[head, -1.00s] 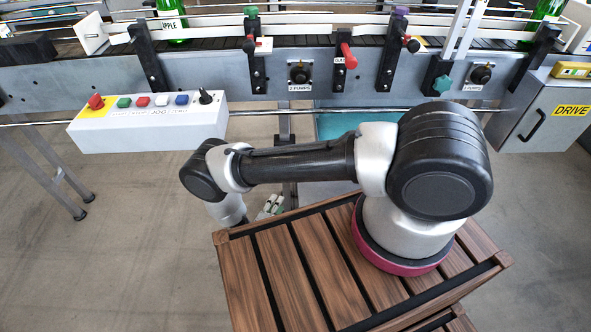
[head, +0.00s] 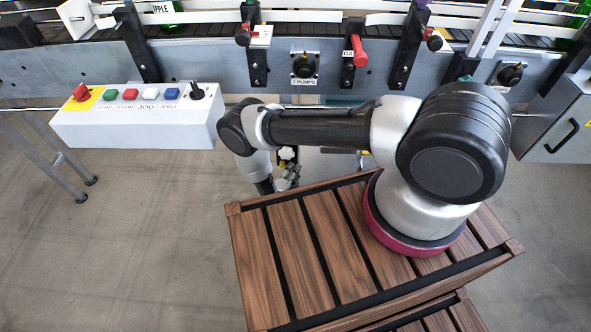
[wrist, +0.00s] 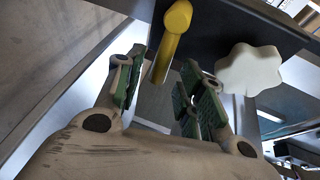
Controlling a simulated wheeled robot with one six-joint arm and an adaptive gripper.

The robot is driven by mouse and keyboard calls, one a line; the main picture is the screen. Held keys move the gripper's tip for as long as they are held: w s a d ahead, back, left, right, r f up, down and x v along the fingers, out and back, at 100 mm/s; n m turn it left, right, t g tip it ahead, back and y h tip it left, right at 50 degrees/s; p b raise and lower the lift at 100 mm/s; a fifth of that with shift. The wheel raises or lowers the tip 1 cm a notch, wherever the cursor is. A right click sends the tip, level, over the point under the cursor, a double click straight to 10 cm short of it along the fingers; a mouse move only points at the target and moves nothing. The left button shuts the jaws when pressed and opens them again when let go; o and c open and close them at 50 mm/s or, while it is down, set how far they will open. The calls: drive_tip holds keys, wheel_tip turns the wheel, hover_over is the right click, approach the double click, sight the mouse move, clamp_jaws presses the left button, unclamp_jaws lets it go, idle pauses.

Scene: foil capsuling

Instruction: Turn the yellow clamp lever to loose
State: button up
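The yellow clamp lever (wrist: 168,45) shows in the wrist view as a rounded bar with a knob-like end at the top. Its lower part reaches into the gap between the fingers of my gripper (wrist: 160,88). The green-padded fingers stand apart on either side of it, and I see clear space between the pads and the lever. I cannot tell how deep the lever sits between them. In the head view my gripper (head: 285,182) is small and partly hidden beyond the arm and the slatted top. I cannot make out the lever clearly there.
A white lobed knob (wrist: 248,70) sits just right of the lever on a dark plate. In the head view the conveyor (head: 210,70) runs across the back, with a button box (head: 140,125) at left and a wooden slatted top (head: 300,265) under my arm.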

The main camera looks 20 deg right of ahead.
drive_tip(key=shift+x, duration=1.15)
drive_tip(key=shift+c, duration=0.5)
clamp_jaws()
